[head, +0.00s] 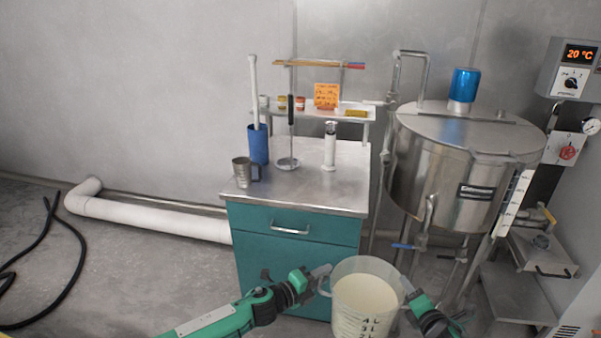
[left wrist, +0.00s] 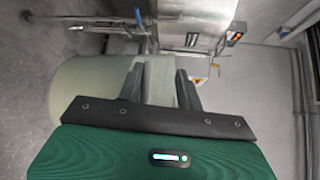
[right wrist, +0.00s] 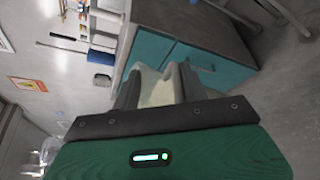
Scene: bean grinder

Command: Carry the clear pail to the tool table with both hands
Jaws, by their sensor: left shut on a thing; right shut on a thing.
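The clear pail (head: 366,296) holds a cream-coloured liquid and has volume marks on its side. It is upright in front of the tool table, at the bottom of the head view. My left gripper (head: 324,280) is shut on its left side, and my right gripper (head: 408,294) is shut on its right side. The pail also shows between the fingers in the left wrist view (left wrist: 90,90) and the right wrist view (right wrist: 158,90). The tool table (head: 335,198) has a steel top and teal drawers, and stands beyond the pail. The pail's bottom is cut off by the head view's lower edge.
On the table stand a metal jug (head: 241,172), a blue holder (head: 258,145), a disc-ended stirrer (head: 288,163) and a white cylinder (head: 330,146). A shelf (head: 310,108) runs along the back. The front right of the tabletop is clear. A steel tank (head: 445,165) stands to the right.

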